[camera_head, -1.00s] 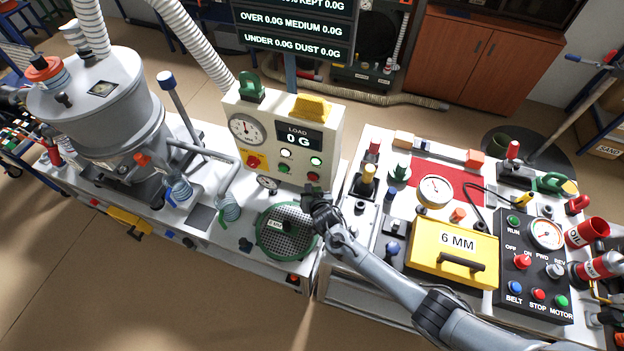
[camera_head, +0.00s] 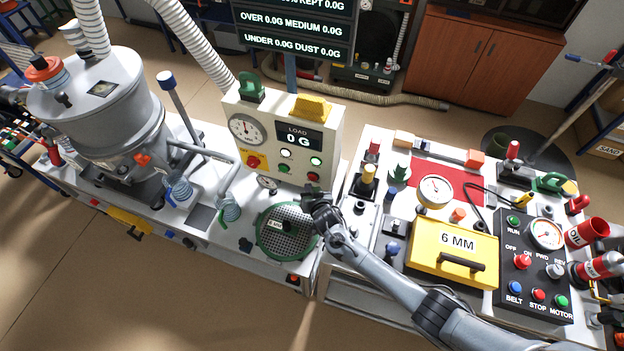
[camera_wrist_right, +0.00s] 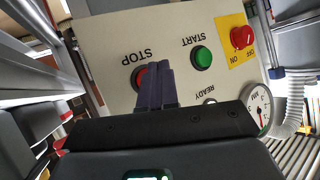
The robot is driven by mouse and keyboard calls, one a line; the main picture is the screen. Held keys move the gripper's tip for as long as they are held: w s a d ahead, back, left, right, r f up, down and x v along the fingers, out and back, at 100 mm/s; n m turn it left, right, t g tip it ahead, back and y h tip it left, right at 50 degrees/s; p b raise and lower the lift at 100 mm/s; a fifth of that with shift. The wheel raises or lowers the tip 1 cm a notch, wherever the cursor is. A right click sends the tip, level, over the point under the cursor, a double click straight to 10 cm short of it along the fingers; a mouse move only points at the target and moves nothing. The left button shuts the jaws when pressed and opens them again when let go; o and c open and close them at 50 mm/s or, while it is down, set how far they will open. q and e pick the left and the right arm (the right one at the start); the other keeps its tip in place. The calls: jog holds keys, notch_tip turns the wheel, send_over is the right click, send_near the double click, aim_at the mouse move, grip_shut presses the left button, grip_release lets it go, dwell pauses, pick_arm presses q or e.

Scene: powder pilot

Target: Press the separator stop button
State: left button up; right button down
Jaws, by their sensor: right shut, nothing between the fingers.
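The separator's cream control panel (camera_head: 262,140) stands at the back of the left bench. Its red stop button (camera_head: 313,177) is low on the right of the panel's front. In the right wrist view the panel is upside down, and the red STOP button (camera_wrist_right: 138,77) is partly hidden behind my fingers. My right gripper (camera_head: 310,191) is shut and empty, with its fingertips close in front of the stop button. I cannot tell whether they touch it. The green START button (camera_wrist_right: 201,57) is beside it, clear of the fingers. My left gripper is not in view.
A red-on-yellow off/on switch (camera_wrist_right: 241,38) is farther along the panel. A round green sieve (camera_head: 266,246) lies below my right gripper. The yellow 6 MM box (camera_head: 424,256) and a black control box (camera_head: 508,285) are on the right bench.

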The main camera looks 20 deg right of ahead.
jog(key=shift+d, duration=0.1)
dwell(0.3)
jog(key=shift+w+d, duration=0.25)
jog(key=shift+w, duration=0.1)
jog(key=shift+w+d+b, duration=0.3)
jog(key=shift+b, duration=0.1)
dwell(0.8)
jog(key=shift+s+a+p, duration=0.55)
jog(key=shift+s+a, duration=0.1)
dwell(0.4)
jog(key=s+a+p, duration=0.2)
jog(key=s+a, duration=0.2)
jog(key=shift+s+p, duration=0.2)
jog(key=shift+p, duration=0.2)
